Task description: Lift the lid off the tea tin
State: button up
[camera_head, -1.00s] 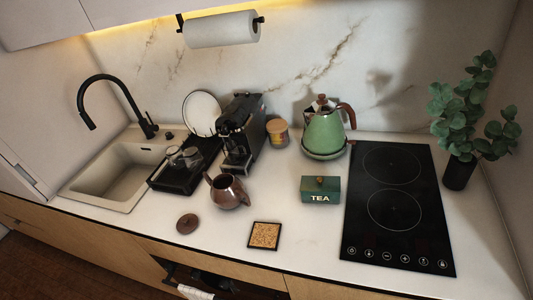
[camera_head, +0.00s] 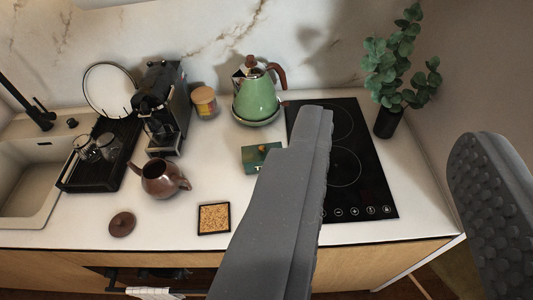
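The green tea tin (camera_head: 252,160) stands on the white counter left of the hob, with a small knob on its lid. The lid is on the tin. My gripper (camera_head: 395,145) shows as two grey fingers spread wide apart, open and empty. Its left finger covers the right and lower parts of the tin in the picture; whether it touches the tin I cannot tell. The right finger is at the right edge of the view, with its studded pad showing.
A green kettle (camera_head: 256,97) stands behind the tin. The black hob (camera_head: 362,200) is to the right, with a potted plant (camera_head: 388,122) beyond. A brown teapot (camera_head: 160,178), its round lid (camera_head: 122,224) and a cork coaster (camera_head: 214,218) lie left. Bare counter surrounds the coaster.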

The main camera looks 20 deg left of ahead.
aim_at(254, 154)
jog(key=u, duration=0.1)
jog(key=i, duration=1)
jog(key=z, duration=0.1)
